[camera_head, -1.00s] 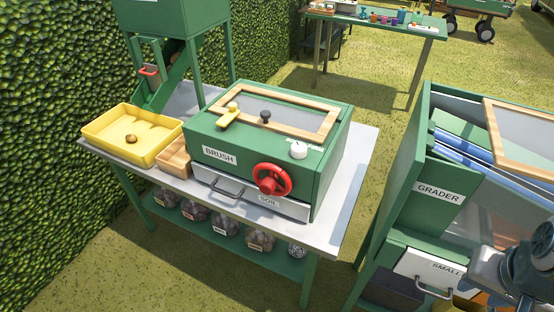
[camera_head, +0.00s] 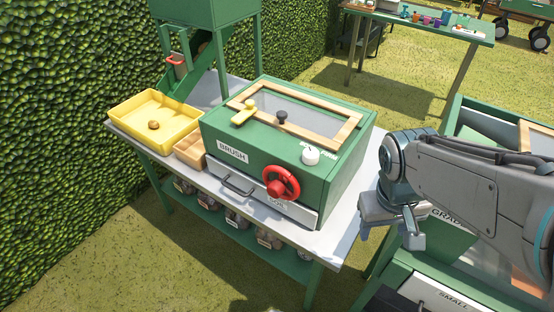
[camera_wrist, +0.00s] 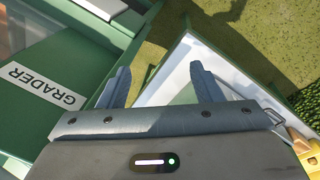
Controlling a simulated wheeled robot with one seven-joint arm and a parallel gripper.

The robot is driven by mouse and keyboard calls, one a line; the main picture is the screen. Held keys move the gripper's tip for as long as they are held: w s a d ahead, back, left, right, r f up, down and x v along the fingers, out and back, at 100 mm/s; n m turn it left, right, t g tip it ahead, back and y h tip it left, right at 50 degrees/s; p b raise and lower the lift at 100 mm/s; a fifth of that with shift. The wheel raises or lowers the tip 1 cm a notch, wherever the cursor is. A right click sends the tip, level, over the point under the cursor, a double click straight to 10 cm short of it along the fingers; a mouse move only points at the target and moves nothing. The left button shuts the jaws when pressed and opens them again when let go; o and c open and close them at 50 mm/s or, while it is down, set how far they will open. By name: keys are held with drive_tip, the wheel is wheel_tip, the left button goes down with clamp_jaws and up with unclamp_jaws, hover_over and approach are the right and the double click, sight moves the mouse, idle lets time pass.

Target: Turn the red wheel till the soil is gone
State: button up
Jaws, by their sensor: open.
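The red wheel (camera_head: 281,184) is on the front of the green box labelled BRUSH (camera_head: 285,150), at its right side above the drawer. The box stands on a grey-topped table. Its lid has a glass window in a wooden frame, with a black knob; I cannot make out any soil through it. My gripper (camera_head: 392,235) is at the right of the table, apart from the wheel, over the gap toward the grader. In the wrist view its two fingers (camera_wrist: 162,85) are spread wide with nothing between them. The wheel does not clearly show in the wrist view.
A yellow tray (camera_head: 155,121) with one brown bulb and a wooden box (camera_head: 189,150) stand left of the brush box. The green grader (camera_head: 450,250) stands close at the right, near my arm. A hedge is at the left.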

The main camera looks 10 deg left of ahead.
drive_tip(key=w+a+f+n+g+h+p, duration=0.1)
drive_tip(key=w+a+f+n+h+p, duration=0.15)
drive_tip(key=a+n+h, duration=0.35)
drive_tip(key=n+t+p, duration=0.4)
drive_tip(key=n+t, duration=1.3)
drive_tip(key=n, duration=0.5)
approach(272, 193)
drive_tip(key=shift+y, duration=0.4)
drive_tip(key=p+x, duration=0.1)
drive_tip(key=x, duration=0.2)
drive_tip(key=p+x, duration=0.1)
drive_tip(key=x, duration=0.2)
drive_tip(key=p+x, duration=0.1)
drive_tip(key=x, duration=0.2)
drive_tip(key=shift+w+d+r, duration=0.2)
drive_tip(key=shift+d, duration=0.15)
drive_tip(key=shift+c, duration=0.3)
drive_tip(key=c, duration=0.9)
